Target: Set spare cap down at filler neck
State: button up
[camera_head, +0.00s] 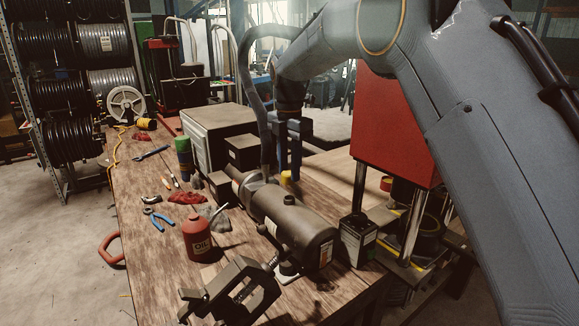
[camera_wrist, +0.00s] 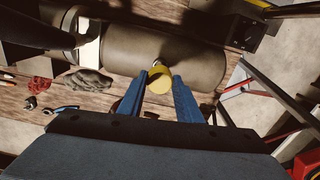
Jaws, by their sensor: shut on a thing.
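The yellow spare cap (camera_wrist: 159,85) is held between the two blue fingers of my gripper (camera_wrist: 160,80) in the wrist view. In the head view the cap (camera_head: 286,178) shows below the blue fingers (camera_head: 288,165), above the pump's dark cylindrical tank (camera_head: 300,222). A short dark neck (camera_head: 290,200) stands on top of the tank, a little below the cap in the picture. In the wrist view the tank (camera_wrist: 190,50) lies behind the cap, and a small light spot beside the cap may be the neck. I cannot tell the gap between cap and neck.
A vise (camera_head: 235,292) stands in front. A red press (camera_head: 392,125) rises at right.

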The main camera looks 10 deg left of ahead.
jog(key=shift+f+b, duration=1.25)
jog(key=shift+f, duration=1.75)
jog(key=shift+f, duration=0.35)
jog(key=o, duration=1)
jog(key=shift+r, duration=0.1)
